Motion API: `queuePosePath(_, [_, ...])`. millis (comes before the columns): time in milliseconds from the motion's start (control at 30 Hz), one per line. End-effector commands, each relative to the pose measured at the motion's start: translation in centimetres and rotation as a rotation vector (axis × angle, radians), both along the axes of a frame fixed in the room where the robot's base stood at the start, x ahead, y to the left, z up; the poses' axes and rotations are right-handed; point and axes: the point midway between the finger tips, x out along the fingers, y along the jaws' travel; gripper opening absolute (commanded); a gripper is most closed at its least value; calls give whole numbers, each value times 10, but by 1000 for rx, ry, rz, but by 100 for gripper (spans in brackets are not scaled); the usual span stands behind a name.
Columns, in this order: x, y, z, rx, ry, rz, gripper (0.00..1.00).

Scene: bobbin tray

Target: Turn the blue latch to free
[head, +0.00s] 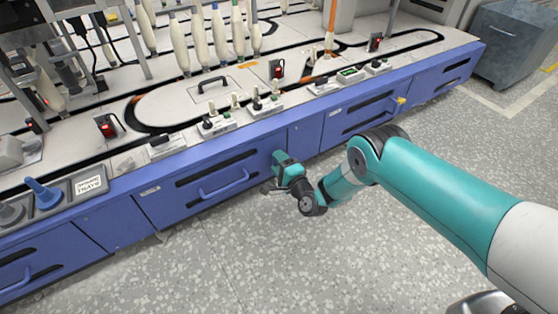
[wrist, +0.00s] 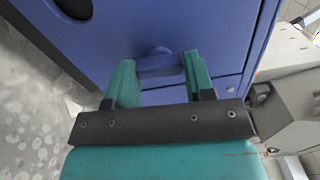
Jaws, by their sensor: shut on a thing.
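The blue latch (wrist: 158,62) sits on the blue cabinet front in the wrist view, a short bar with a rounded hub behind it. My gripper (wrist: 161,74) has one teal finger at each end of the bar and is shut on it. In the head view my gripper (head: 279,162) is against the cabinet front, right of the drawer with the blue handle. The gripper hides the latch there.
A blue drawer handle (head: 224,184) sticks out left of my gripper. A yellow latch (head: 400,101) is farther right on the cabinet. Bobbins (head: 220,37) stand on the worktop above. The speckled floor (head: 245,255) in front is clear.

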Motion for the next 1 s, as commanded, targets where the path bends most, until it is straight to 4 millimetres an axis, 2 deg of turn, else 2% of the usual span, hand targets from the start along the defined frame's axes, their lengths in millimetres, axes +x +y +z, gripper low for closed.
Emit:
queuePosePath(300, [1,-1,1,-83,-59,-2,25])
queuePosePath(800, [1,-1,0,-97,-68,-2,25])
queuePosePath(833, [1,-1,0,-96,-67,-2,56])
queuePosePath(900, [1,-1,0,-96,-67,-2,72])
queuePosePath(1000, [1,-1,0,-96,-66,-2,74])
